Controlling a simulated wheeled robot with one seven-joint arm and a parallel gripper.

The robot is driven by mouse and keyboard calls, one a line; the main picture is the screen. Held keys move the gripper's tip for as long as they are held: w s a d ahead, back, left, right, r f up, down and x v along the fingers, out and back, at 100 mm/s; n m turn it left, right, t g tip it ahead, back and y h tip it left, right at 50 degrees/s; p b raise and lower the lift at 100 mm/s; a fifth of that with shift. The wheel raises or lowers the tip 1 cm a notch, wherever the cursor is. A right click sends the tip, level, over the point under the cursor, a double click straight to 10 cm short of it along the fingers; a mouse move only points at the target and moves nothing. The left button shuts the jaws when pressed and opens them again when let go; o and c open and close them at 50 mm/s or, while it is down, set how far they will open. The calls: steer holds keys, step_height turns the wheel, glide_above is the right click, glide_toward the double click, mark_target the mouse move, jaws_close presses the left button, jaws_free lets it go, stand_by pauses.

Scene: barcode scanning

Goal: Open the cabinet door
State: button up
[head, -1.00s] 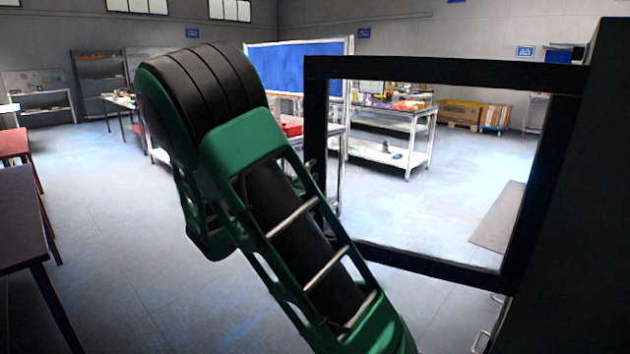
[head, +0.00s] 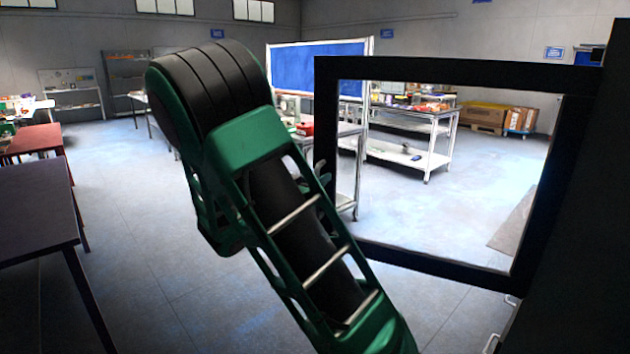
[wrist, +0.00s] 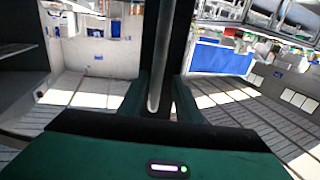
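The cabinet door (head: 440,70), a black frame around a clear pane, stands swung out from the dark cabinet (head: 575,230) at the right of the head view. In the wrist view, the black door frame (wrist: 182,35) runs upward, with the metal door handle (wrist: 161,55) in front of it. My gripper (wrist: 160,100) has its green fingers close on both sides of the handle's lower end and looks shut on it. The exact finger contact is hidden. In the head view, my green and black arm hides the gripper and handle.
Dark tables (head: 40,210) stand along the left. A white cart (head: 430,150) with goods and a blue board (head: 318,70) stand behind the door. Metal drawer handles (head: 492,343) stick out low on the cabinet. The floor between the left tables and my arm is clear.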

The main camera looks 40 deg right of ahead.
steer(key=shift+s, duration=0.1)
steer(key=v, duration=1)
steer(key=shift+a, duration=0.4)
steer(key=s+d+f+g+y, duration=0.3)
steer(key=s+f+y, duration=0.25)
steer(key=s, duration=0.25)
steer(key=s+d+f+g+y, duration=0.3)
steer(key=s+f+y, duration=0.1)
steer(key=s+f, duration=0.35)
steer(key=s+a+r+n+y, duration=0.2)
steer(key=s+a+n+y, duration=0.6)
steer(key=s+a, duration=0.4)
steer(key=shift+s+a, duration=0.2)
steer(key=shift+s, duration=0.65)
steer(key=shift+r, duration=0.1)
